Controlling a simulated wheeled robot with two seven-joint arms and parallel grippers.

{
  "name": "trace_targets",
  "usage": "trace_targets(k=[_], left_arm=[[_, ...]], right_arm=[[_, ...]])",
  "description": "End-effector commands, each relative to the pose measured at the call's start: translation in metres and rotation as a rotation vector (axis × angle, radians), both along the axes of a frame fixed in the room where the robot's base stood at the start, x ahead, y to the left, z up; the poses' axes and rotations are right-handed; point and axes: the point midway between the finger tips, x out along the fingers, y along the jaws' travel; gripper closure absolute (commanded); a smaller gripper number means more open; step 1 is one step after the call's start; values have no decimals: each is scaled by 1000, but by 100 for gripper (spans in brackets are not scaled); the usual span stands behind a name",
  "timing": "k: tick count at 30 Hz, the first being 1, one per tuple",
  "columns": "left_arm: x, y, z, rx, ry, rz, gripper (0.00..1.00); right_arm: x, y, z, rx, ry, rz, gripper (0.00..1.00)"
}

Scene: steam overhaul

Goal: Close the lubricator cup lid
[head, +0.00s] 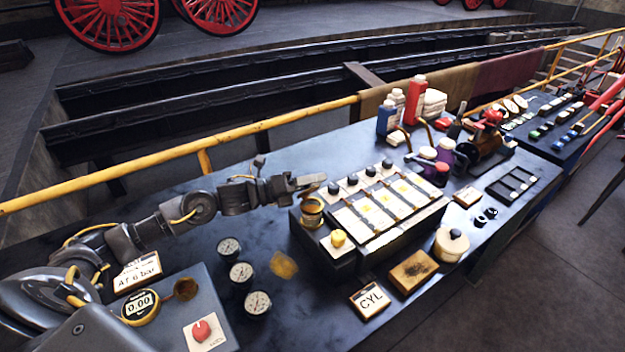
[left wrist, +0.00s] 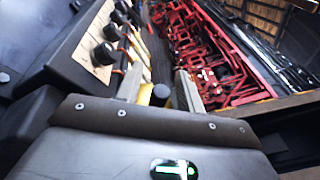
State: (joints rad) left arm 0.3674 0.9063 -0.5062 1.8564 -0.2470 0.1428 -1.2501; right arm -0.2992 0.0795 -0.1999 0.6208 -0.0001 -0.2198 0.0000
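The brass lubricator cup (head: 312,212) stands at the left end of the lubricator box (head: 395,238) in the head view. A small brownish piece (head: 316,179) shows just above it, beside my fingertips; it may be the raised lid, but I cannot tell. My left gripper (head: 304,184) is just above and behind the cup, reaching in from the left. In the left wrist view its two fingers (left wrist: 160,90) stand apart, with a dark round knob (left wrist: 160,95) seen between them; I see nothing gripped. My right gripper is not in view.
Black knobs (head: 352,179) line the box's back edge, and a yellow knob (head: 338,238) sits in front of the cup. Several gauges (head: 241,272) lie to the left. A CYL plate (head: 370,299) and a lidded pot (head: 451,244) are in front. A yellow rail (head: 180,152) runs behind.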

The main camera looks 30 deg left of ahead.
Motion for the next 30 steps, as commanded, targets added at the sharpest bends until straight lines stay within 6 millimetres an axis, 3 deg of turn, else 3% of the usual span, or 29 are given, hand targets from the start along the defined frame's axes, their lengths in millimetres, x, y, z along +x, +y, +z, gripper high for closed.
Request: trace_targets(k=[2, 11, 20, 30], left_arm=[[0, 0, 0, 0, 0, 0, 62], [0, 0, 0, 0, 0, 0, 100], [-1, -1, -2, 23, -15, 0, 100], [-6, -10, -10, 198, -121, 0, 100]], right_arm=[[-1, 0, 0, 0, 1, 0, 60], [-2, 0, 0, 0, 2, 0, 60], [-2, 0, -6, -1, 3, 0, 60], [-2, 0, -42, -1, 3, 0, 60]])
